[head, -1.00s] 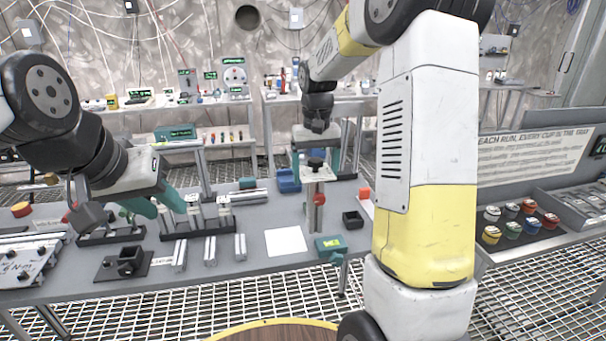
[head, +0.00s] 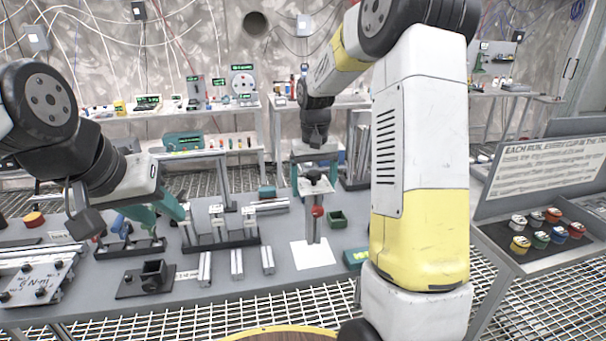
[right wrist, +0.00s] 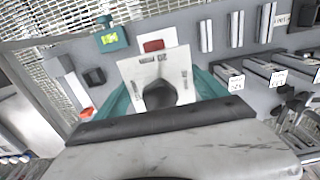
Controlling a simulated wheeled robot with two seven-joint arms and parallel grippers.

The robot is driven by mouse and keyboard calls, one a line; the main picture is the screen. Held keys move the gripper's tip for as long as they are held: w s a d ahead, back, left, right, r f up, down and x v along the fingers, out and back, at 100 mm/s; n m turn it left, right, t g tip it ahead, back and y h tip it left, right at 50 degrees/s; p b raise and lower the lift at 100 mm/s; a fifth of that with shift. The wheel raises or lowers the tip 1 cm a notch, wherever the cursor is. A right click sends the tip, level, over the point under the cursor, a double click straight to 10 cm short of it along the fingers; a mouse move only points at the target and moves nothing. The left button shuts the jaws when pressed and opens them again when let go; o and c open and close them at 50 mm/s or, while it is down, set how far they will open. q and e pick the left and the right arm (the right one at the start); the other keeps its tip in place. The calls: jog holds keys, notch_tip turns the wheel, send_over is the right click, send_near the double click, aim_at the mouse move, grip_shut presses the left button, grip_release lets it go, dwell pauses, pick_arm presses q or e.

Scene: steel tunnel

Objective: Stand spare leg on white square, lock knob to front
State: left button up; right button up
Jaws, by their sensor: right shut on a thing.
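The spare leg (head: 313,230) is a grey upright post with a pale top plate, a black knob on top and a red lock knob (head: 317,211) on the side facing me. My right gripper (head: 315,164) is shut on its top end. Its foot appears over the back part of the white square (head: 315,258); I cannot tell whether it touches. In the right wrist view the top plate (right wrist: 150,68) lies between teal fingers, with a red part (right wrist: 153,45) past its upper edge. My left gripper (head: 158,211) is open and empty, above the bench at left.
A black rack with several legs (head: 220,242) stands left of the square, with loose grey bars (head: 237,264) before it. A black socket block (head: 150,275) is front left.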

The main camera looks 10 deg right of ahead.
aim_at(314, 200)
jog(key=shift+f, duration=2.55)
jog(key=o, duration=2)
notch_tip(314, 200, up, 8)
jog(key=shift+f, duration=0.1)
